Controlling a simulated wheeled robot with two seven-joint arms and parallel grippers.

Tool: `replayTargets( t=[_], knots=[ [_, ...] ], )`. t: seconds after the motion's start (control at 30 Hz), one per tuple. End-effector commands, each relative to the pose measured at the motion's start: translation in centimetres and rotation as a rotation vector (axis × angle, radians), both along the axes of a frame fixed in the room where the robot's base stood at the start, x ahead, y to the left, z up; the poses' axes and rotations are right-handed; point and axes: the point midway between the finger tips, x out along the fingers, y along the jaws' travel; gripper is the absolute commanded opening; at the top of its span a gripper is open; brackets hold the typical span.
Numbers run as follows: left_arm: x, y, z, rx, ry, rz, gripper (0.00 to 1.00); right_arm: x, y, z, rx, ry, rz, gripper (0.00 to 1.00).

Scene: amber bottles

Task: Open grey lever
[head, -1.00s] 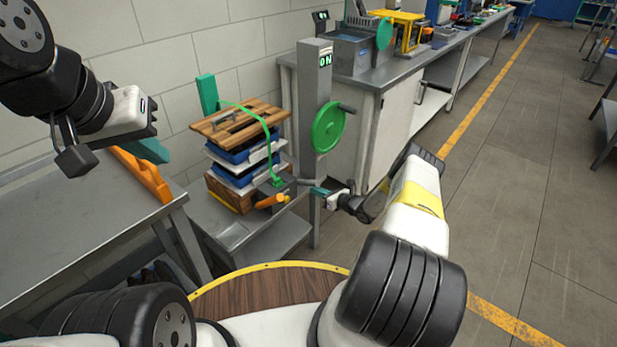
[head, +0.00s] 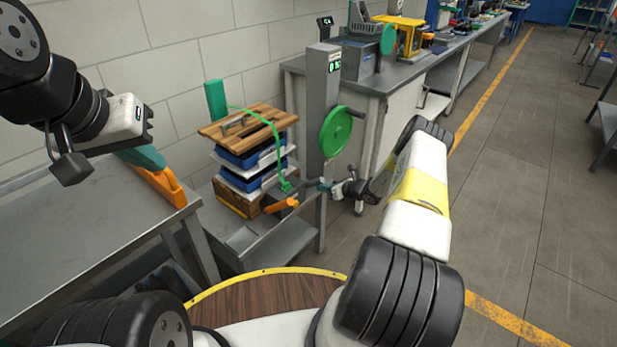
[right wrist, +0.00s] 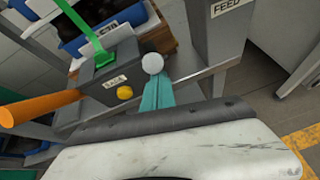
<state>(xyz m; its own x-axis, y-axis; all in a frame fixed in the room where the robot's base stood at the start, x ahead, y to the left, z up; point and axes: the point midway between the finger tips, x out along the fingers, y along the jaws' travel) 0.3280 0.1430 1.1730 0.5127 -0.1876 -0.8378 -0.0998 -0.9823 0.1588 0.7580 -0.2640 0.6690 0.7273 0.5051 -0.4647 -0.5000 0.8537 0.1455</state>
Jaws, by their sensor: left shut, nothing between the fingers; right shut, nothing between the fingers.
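The grey lever shows in the right wrist view as a pale grey ball knob (right wrist: 152,63), beside a dark grey box (right wrist: 108,75) with a label, a yellow button (right wrist: 124,92) and an orange handle (right wrist: 40,108). Its shaft is mostly hidden. My right gripper (right wrist: 158,88) is shut and empty, its teal fingertips just below the knob in the picture; whether they touch cannot be told. In the head view, my right gripper (head: 324,186) is beside the box on the low stand. My left gripper (head: 142,157) is shut and empty above the left table.
A stack of blue bins and wood boards (head: 246,150) stands behind the box. A grey post with a green handwheel (head: 335,132) rises close behind my right gripper. An orange piece (head: 165,188) lies at the edge of the left metal table (head: 70,235).

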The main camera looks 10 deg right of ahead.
Motion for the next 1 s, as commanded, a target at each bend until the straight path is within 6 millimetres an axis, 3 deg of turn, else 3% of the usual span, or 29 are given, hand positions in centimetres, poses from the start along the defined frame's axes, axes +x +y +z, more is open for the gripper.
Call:
replayTargets(
  t=[0.13,0.5,1.0],
  knots=[
    [0.0,0.0,0.0,0.000,0.000,0.000,0.00,0.9,0.2,2.0,-0.090,0.101,0.006,0.00],
    [0.0,0.0,0.0,0.000,0.000,0.000,0.00,3.3,2.0,4.9,-0.078,0.097,0.001,0.00],
    [0.0,0.0,0.0,0.000,0.000,0.000,0.00,6.3,4.4,6.6,-0.078,0.098,0.002,0.00]
  ],
)
